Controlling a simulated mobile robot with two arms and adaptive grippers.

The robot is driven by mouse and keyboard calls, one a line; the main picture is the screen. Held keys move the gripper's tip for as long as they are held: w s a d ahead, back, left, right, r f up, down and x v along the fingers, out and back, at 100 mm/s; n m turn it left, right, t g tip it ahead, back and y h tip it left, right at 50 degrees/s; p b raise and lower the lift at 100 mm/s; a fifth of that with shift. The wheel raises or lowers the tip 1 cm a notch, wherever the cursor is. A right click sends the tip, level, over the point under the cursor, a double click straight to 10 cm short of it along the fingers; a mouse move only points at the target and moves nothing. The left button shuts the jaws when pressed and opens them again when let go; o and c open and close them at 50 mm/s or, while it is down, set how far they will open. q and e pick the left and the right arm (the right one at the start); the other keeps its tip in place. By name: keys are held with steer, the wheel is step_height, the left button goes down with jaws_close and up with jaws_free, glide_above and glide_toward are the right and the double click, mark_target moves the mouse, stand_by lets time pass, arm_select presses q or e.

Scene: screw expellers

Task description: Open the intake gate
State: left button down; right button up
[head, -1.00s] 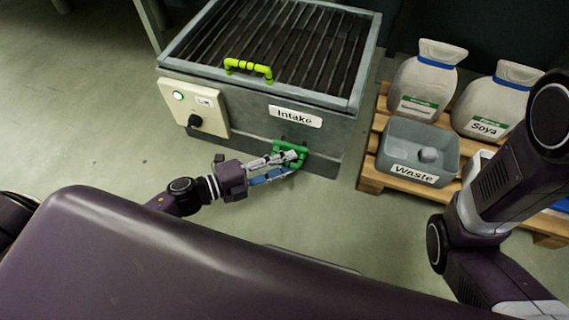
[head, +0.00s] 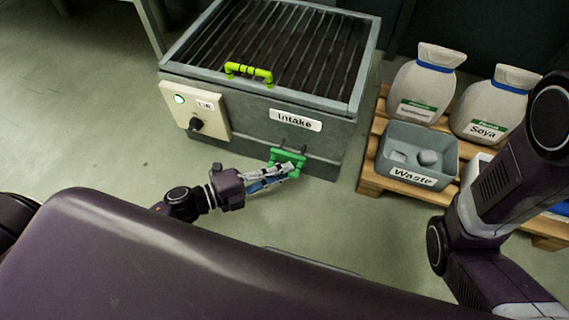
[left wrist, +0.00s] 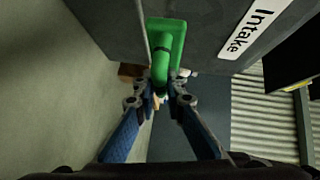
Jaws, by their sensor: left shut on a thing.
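The grey intake box (head: 345,130) stands on the floor in front of me, with a label reading "Intake". The green intake gate (head: 284,156) is low on its front face, with dark slots or rods showing above it. My left gripper (head: 288,170) is at the gate's green handle. In the left wrist view my left gripper (left wrist: 160,88) is shut on the green handle (left wrist: 160,66), which stands out from the green gate plate (left wrist: 172,32). The fingers partly hide the handle. My right gripper is out of view; only my right arm shows.
A yellow-green handle (head: 248,74) sits on the grate on top of the box. A control panel (head: 195,108) with a lit green button and black knob is on its left side. A pallet (head: 370,175) at right bears sacks and a grey waste bin (head: 455,165). Floor at left is clear.

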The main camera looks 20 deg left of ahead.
arm_select(q)
steer(key=s, duration=0.3)
steer(key=shift+p, duration=0.3)
steer(key=c, duration=2)
jaws_free()
steer(key=shift+a, duration=0.1)
steer(key=v, duration=1.2)
